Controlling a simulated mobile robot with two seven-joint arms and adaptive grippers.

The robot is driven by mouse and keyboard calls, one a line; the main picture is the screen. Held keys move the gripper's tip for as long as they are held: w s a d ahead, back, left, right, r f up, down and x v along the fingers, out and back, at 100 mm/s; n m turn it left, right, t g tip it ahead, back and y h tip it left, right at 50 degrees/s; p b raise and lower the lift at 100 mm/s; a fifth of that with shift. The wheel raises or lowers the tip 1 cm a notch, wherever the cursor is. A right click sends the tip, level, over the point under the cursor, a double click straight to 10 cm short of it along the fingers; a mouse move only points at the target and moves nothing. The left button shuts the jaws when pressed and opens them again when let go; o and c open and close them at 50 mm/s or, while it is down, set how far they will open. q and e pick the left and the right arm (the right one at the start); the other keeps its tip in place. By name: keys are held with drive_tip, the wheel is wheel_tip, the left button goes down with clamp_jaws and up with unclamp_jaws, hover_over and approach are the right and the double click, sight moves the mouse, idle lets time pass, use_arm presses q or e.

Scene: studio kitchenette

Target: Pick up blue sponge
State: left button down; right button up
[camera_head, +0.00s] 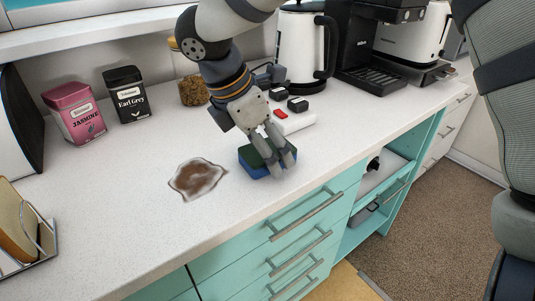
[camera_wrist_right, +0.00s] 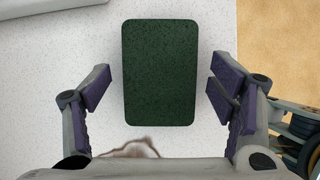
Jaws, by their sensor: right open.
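The blue sponge (camera_head: 254,163) lies flat on the white counter near its front edge, with a dark green top face and a blue lower body. In the right wrist view its green top (camera_wrist_right: 160,72) fills the space between the fingers. My right gripper (camera_head: 280,163) points down over the sponge and hides part of it. In the right wrist view my right gripper (camera_wrist_right: 161,90) is open, with one finger on each side of the sponge and a gap of white counter on both sides. My left gripper is not in view.
A brown spill (camera_head: 197,179) lies left of the sponge. A white power strip (camera_head: 294,122) is close behind it. Tea tins (camera_head: 126,95), a jar (camera_head: 191,88), a kettle (camera_head: 301,45) and a coffee machine (camera_head: 372,45) stand farther back.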

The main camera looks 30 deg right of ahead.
drive_tip(key=shift+f, duration=0.25)
idle(0.3)
drive_tip(key=c, duration=0.8)
